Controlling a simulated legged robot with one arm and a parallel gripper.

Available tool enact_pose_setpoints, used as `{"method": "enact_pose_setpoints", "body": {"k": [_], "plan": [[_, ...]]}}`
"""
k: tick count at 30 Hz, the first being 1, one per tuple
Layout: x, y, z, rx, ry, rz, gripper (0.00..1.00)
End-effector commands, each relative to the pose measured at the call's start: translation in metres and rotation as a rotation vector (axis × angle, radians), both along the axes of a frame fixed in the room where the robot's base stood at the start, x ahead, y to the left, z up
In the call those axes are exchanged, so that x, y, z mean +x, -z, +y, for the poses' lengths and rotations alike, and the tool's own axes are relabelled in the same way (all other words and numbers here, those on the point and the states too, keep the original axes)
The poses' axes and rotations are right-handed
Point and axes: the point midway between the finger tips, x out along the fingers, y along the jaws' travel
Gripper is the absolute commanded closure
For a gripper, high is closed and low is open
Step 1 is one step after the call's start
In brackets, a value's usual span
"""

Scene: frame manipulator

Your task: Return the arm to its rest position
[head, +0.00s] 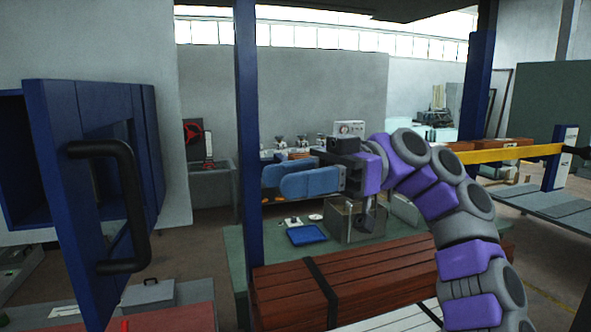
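My arm (440,195), purple and grey, rises from the lower right and bends over to the left in the head view. It is raised, above the stacked red-brown planks and the green table. My gripper (272,184) points left, near the blue post. Its two blue fingers overlap in this view, so the gap between them cannot be judged. No held object shows at the fingers.
A blue cabinet door (82,190) with a black handle (135,205) stands open at left. A blue post (246,120) rises near the fingertips. Strapped planks (375,275) lie below the arm. A glass box (345,222) and blue tray (306,235) stand on the green table.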

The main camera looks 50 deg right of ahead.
Motion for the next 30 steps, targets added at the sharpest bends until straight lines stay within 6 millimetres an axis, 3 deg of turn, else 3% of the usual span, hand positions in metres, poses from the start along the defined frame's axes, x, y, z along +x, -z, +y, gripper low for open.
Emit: {"method": "enact_pose_setpoints", "body": {"k": [22,26,30], "plan": [[-0.001,0.0,0.002,-0.007,0.002,0.002,0.62],[-0.008,-0.003,0.025,-0.074,0.019,0.023,0.62],[-0.017,0.001,0.083,-0.218,0.061,0.09,0.62]]}}
